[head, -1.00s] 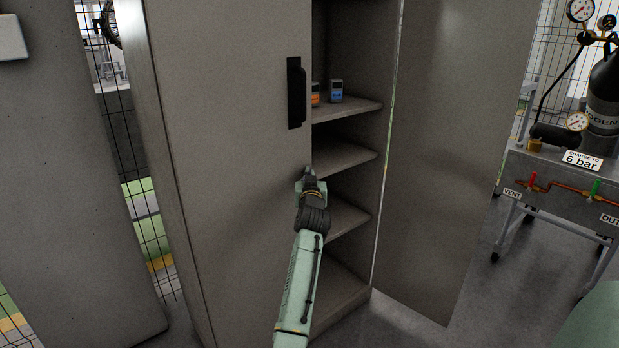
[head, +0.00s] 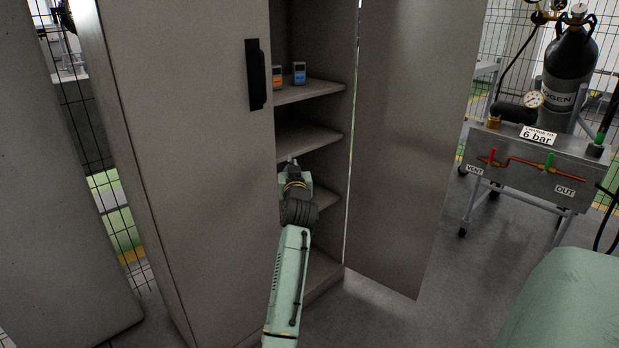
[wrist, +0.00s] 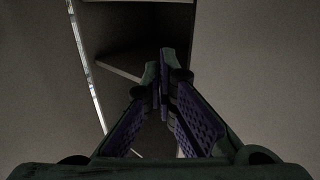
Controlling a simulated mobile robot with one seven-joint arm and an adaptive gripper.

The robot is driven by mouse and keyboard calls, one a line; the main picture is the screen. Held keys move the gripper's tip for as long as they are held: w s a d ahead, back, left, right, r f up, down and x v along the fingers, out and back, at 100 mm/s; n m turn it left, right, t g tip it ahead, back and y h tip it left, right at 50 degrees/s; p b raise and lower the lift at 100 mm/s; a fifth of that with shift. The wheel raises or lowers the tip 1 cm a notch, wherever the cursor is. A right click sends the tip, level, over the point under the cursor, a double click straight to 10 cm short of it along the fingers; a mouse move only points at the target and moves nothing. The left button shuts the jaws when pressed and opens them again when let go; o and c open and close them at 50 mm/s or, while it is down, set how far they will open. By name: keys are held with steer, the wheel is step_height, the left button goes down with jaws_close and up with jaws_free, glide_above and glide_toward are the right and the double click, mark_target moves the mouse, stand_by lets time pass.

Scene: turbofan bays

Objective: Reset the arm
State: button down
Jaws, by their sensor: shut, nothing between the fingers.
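My arm, pale green with a dark wrist joint, reaches up in front of the grey cabinet in the head view. My gripper (head: 291,160) is at its far end, small and partly hidden by the wrist, in front of the cabinet's open right half. In the wrist view my gripper (wrist: 160,82) shows its two purple-padded fingers with tips together and nothing between them. The cabinet's left door (head: 190,140) is shut and has a black handle (head: 257,75). Its right door (head: 405,150) stands open to the right.
Cabinet shelves (head: 310,138) lie close beyond my gripper. An orange-faced device (head: 277,77) and a blue-faced device (head: 299,73) stand on an upper shelf. A cart (head: 530,165) with a dark gas cylinder (head: 566,70) stands at right. Grey floor is clear between door and cart.

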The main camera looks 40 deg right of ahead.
steer(key=shift+s+a+f+b, duration=0.1)
steer(key=shift+s+b, duration=0.35)
steer(key=shift+s, duration=2.35)
